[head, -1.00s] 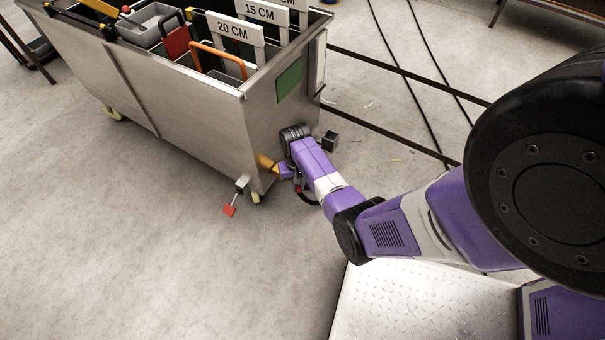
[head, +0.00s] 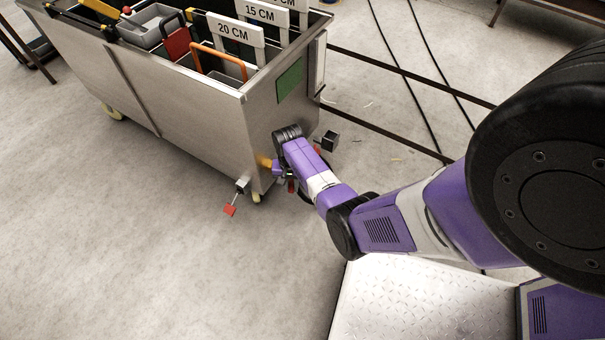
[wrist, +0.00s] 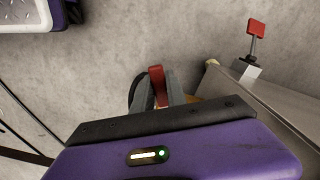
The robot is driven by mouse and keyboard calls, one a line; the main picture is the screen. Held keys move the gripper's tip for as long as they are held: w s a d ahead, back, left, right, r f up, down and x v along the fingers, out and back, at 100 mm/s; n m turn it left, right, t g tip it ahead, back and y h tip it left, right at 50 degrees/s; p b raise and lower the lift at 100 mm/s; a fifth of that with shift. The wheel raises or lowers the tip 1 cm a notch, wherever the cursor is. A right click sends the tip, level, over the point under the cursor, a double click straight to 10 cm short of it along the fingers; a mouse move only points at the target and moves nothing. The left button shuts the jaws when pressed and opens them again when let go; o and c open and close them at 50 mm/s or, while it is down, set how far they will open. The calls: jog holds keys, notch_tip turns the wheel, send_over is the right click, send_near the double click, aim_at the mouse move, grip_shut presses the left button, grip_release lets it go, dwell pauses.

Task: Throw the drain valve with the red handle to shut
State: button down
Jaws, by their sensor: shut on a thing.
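My gripper (wrist: 160,92) is shut on a red handle (wrist: 156,74), which stands up between the two grey fingers in the wrist view. In the head view a bit of red (head: 291,186) shows under my wrist, by the lower end of the steel tank (head: 190,115). The valve body behind this handle is hidden by my gripper. A second valve with a red paddle handle (head: 230,210) sticks out from the tank's lower near corner. It also shows at upper right in the wrist view (wrist: 256,28), apart from my gripper.
A yellow-orange part (head: 264,161) is at the tank's end wall beside my gripper. A dark block (head: 330,140) sticks out to its right. A caster (head: 256,197) is below the corner. The floor (head: 150,260) left of my base is clear.

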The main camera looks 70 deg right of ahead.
jog(key=shift+w+m, duration=0.2)
jog(key=shift+m, duration=0.1)
jog(key=shift+w+a+m, duration=0.1)
jog(key=shift+w+m, duration=0.4)
jog(key=shift+m, duration=0.4)
jog(key=shift+w+m, duration=0.6)
jog(key=shift+m, duration=0.4)
jog(key=shift+w+m, duration=0.15)
jog(key=shift+m, duration=0.15)
jog(key=c, duration=1.3)
grip_release()
jog(key=shift+o, duration=0.2)
jog(key=shift+r, duration=0.1)
